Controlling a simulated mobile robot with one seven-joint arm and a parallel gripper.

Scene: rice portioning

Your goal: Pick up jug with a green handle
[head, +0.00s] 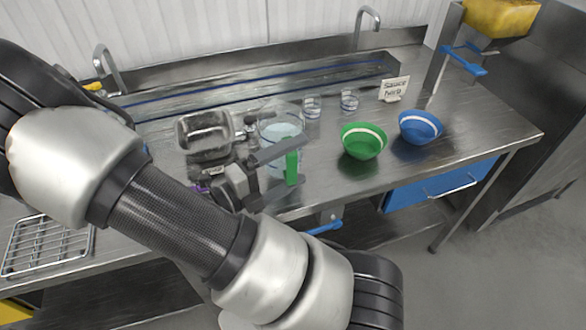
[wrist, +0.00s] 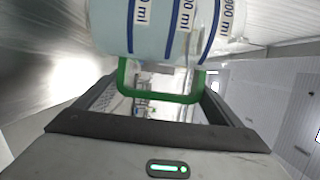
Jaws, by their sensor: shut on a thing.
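The clear jug (head: 272,133) with a green handle (head: 291,168) is on the steel table, left of the green bowl. It holds pale contents. My gripper (head: 277,165) is at the handle from the front left, with its fingers around it. In the wrist view the jug (wrist: 150,30) fills the top, with blue bands and "ml" marks. Its green handle (wrist: 160,97) lies between my fingers (wrist: 160,110), which are shut on it. Whether the jug's base touches the table is hidden.
A green bowl (head: 363,141) and a blue bowl (head: 420,127) stand to the right. Two small glasses (head: 312,107) (head: 349,100) and a sign (head: 394,89) are behind. A metal pan (head: 204,131) is left of the jug. A wire rack (head: 48,246) lies at far left.

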